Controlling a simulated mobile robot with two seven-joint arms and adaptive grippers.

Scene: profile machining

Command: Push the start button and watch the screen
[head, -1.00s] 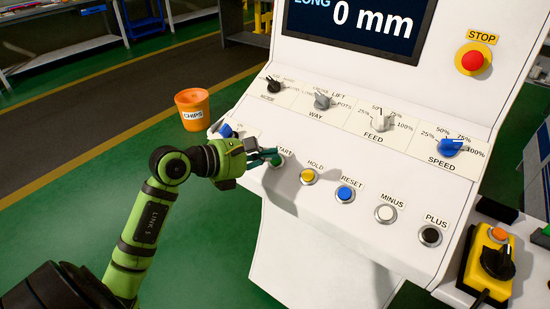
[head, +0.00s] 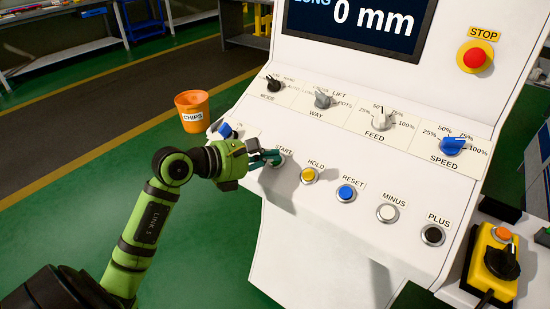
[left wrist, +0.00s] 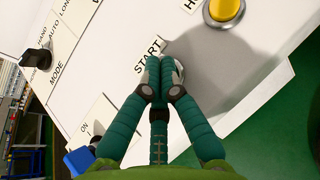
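The sloped white control panel carries the START button (left wrist: 179,72), whose label stands beside it. The button is mostly hidden behind my fingers; only part of its pale rim shows in the left wrist view. My left gripper (head: 274,157) has its green fingers closed together, with nothing seen between them. Its fingertips (left wrist: 160,64) are at the button in both views; I cannot tell whether they press it. The dark screen (head: 362,22) at the top reads "0 mm", and its upper part is cut off. My right gripper is not in view.
The yellow HOLD (head: 309,175), blue RESET (head: 346,193), white MINUS (head: 387,213) and black PLUS (head: 432,235) buttons run to the right. Knobs line the row above. A red STOP button (head: 475,58) is at upper right. An orange chips bin (head: 192,112) stands at left.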

